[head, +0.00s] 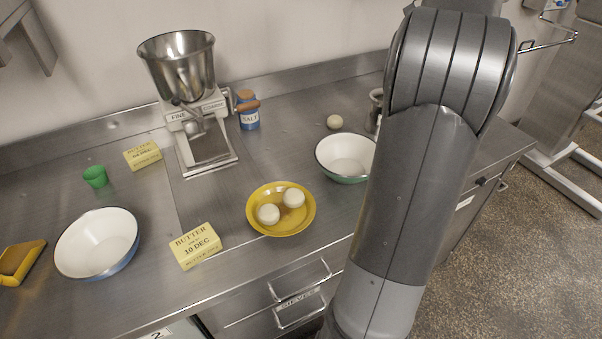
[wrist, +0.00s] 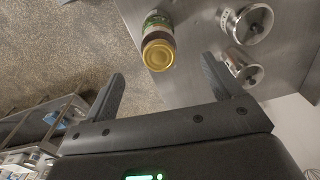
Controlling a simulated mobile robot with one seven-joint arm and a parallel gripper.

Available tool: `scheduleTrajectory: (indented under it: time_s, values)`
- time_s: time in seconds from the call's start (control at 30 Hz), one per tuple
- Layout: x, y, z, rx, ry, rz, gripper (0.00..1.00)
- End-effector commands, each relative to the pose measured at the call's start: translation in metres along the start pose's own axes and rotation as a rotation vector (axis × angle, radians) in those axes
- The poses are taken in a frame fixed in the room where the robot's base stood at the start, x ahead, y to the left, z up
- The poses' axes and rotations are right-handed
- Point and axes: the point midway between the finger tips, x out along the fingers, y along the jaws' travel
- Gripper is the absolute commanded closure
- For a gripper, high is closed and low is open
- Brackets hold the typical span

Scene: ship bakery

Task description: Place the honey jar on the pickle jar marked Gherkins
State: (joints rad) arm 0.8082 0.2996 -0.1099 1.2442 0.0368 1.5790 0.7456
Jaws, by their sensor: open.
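In the wrist view a glass jar (wrist: 157,36) with a gold lid and a greenish label stands near the counter's edge. Its contents look dark, and its label is too small to read, so I cannot tell whether it is the honey jar or the Gherkins jar. My gripper (wrist: 162,72) is open and empty, its two fingers spread to either side of the view below the jar's lid. The jar is beyond the fingertips, not between them. No second jar of this kind shows. In the head view my arm covers the right part of the counter and hides the gripper.
Two metal items (wrist: 247,22) (wrist: 243,69) stand right of the jar.

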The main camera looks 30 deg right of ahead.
Motion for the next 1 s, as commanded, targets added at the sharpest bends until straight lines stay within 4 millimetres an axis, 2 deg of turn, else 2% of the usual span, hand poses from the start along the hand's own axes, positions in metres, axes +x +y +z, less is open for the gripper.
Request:
scheduleTrajectory:
  time_s: [0.1,0.27,0.4,0.47,0.6,0.8,0.9,1.0]
  values:
    - [-0.009,-0.009,0.054,-0.151,0.024,-0.039,0.16]
    - [-0.013,-0.008,0.139,-0.406,0.066,-0.100,0.16]
    - [-0.008,0.005,0.210,-0.631,0.108,-0.154,0.16]
    - [-0.004,0.013,0.238,-0.728,0.126,-0.178,0.16]
    - [0.012,0.041,0.299,-0.951,0.172,-0.231,0.16]
    - [0.047,0.092,0.370,-1.265,0.248,-0.310,0.16]
    - [0.068,0.117,0.396,-1.403,0.285,-0.346,0.16]
    - [0.086,0.136,0.412,-1.510,0.316,-0.374,0.16]
